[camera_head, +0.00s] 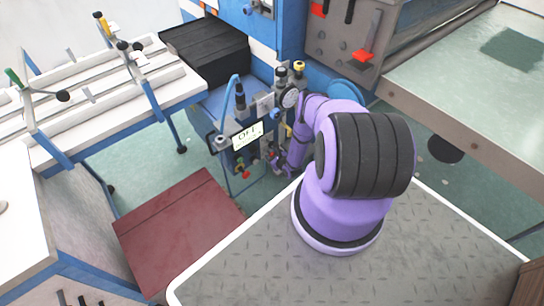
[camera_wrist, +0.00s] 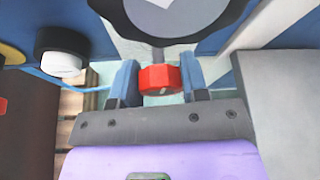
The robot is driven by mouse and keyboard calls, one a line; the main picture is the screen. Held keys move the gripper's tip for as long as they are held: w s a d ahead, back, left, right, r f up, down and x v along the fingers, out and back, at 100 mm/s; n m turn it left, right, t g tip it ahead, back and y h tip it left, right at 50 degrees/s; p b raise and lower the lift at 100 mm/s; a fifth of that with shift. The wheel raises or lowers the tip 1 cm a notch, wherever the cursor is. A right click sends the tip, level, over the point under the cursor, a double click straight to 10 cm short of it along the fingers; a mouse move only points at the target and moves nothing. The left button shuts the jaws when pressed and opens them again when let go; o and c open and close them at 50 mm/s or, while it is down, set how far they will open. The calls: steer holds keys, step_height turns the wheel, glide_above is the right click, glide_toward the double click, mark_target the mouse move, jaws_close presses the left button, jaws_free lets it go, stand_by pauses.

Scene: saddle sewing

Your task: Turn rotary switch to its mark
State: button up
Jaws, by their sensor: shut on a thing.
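The rotary switch (camera_wrist: 159,80) is a red knob with a small pale line on its face. In the wrist view it sits between the two blue fingers of my gripper (camera_wrist: 158,76), which is shut on it. The left finger looks close to the knob; a narrow gap seems to show at the right. In the head view my gripper (camera_head: 277,160) is at the machine's control panel, right of a display (camera_head: 248,135) that reads OFF. The switch is hidden or too small to make out there. I cannot make out its target mark.
A round dark-rimmed gauge (camera_wrist: 170,15) lies just above the fingers in the wrist view. A black knob with a white face (camera_wrist: 62,60) is at the left. In the head view, a white bench (camera_head: 90,110) stands left and a metal table (camera_head: 480,80) right.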

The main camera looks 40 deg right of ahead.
steer(key=shift+m+y, duration=0.9)
steer(key=shift+m, duration=0.5)
steer(key=o, duration=0.9)
steer(key=v, duration=1.1)
steer(key=shift+f, duration=0.1)
